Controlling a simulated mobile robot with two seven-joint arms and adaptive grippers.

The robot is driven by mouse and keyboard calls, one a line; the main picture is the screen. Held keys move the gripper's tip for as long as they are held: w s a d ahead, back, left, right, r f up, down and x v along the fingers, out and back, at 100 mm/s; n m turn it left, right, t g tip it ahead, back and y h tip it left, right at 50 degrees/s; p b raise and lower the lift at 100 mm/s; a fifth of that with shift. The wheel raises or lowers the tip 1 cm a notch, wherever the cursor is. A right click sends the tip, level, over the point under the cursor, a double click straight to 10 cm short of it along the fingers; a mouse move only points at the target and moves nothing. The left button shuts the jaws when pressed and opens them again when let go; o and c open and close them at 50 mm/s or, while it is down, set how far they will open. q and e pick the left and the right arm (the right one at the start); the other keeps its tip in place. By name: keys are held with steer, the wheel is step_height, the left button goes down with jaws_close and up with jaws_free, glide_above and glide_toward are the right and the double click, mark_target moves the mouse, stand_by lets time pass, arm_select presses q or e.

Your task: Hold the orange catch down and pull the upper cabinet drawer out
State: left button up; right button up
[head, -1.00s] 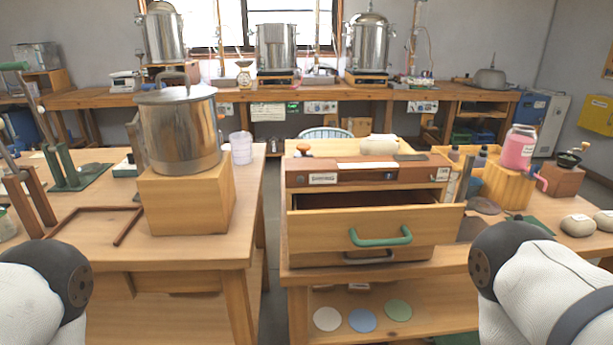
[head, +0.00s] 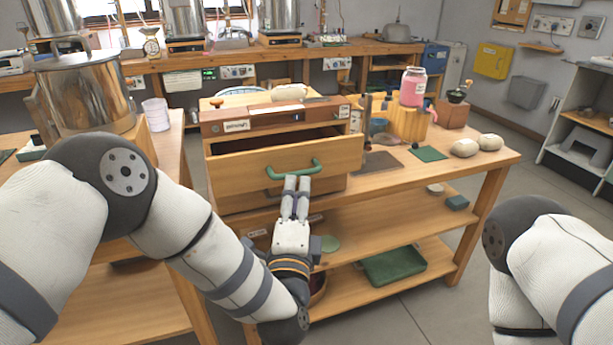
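The wooden cabinet (head: 277,117) stands on the bench with its upper drawer (head: 250,172) partly out; a dark opening shows above the drawer front. A green bar handle (head: 280,171) is on that front. A small orange knob (head: 215,102), perhaps the orange catch, is on the cabinet's top left. My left gripper (head: 297,180) points up at the handle from below, with its fingertips at or just under the bar. Its fingers look close together; whether they grip the bar is unclear. My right gripper is out of view; only part of that arm shows.
A steel pot (head: 85,95) stands on the left bench, across a gap. A green tray (head: 394,264) lies on the lower shelf. Floor at the right is clear.

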mark_target(299, 175)
arm_select(q)
steer(key=x, duration=0.4)
steer(key=b+x, duration=0.1)
steer(key=x, duration=0.1)
steer(key=shift+w+f, duration=0.25)
steer(key=shift+w+r, duration=0.15)
steer(key=shift+w, duration=0.1)
steer(key=shift+c, duration=0.6)
jaws_close()
